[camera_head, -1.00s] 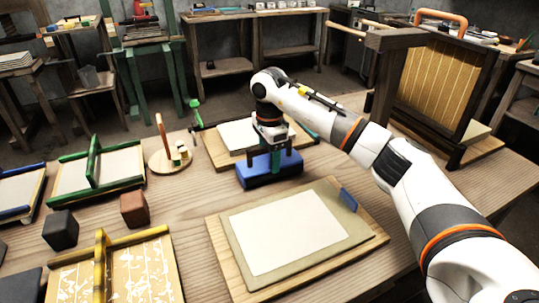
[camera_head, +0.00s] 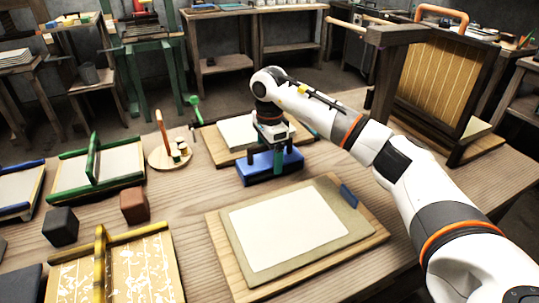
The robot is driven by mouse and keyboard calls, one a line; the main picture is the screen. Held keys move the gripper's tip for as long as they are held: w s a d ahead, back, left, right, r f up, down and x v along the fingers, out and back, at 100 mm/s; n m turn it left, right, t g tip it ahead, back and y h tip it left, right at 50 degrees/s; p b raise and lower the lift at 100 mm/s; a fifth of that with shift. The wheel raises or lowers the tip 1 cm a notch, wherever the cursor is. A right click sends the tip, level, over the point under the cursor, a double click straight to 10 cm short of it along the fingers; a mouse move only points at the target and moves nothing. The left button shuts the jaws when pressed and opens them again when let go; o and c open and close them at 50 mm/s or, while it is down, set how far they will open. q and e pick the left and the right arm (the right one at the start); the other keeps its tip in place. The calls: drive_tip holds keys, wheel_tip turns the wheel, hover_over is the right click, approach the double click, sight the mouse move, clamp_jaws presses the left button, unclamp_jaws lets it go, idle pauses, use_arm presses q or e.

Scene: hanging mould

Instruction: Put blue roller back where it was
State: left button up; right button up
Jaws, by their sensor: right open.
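A blue block-like body (camera_head: 262,174), which may be the blue roller or its stand, sits on the table at the centre. My right gripper (camera_head: 272,160) points down directly over it, open, with its fingers at the block's top. A small teal upright part shows between the fingers. Whether the fingers touch the block cannot be told. My left gripper is not in view.
A board with a cream sheet (camera_head: 290,225) and a small blue piece (camera_head: 348,195) lies in front. Another papered board (camera_head: 232,135) is behind. A round wooden stand (camera_head: 160,158), green frame (camera_head: 75,160), brown cube (camera_head: 134,206) and dark cube (camera_head: 60,226) stand left.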

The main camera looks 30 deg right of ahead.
wheel_tip(320, 180, up, 12)
drive_tip(key=shift+f+p, duration=0.15)
drive_tip(key=shift+p, duration=0.3)
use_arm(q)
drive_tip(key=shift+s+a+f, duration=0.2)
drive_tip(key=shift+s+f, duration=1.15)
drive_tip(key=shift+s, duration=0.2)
use_arm(e)
drive_tip(key=shift+r, duration=0.55)
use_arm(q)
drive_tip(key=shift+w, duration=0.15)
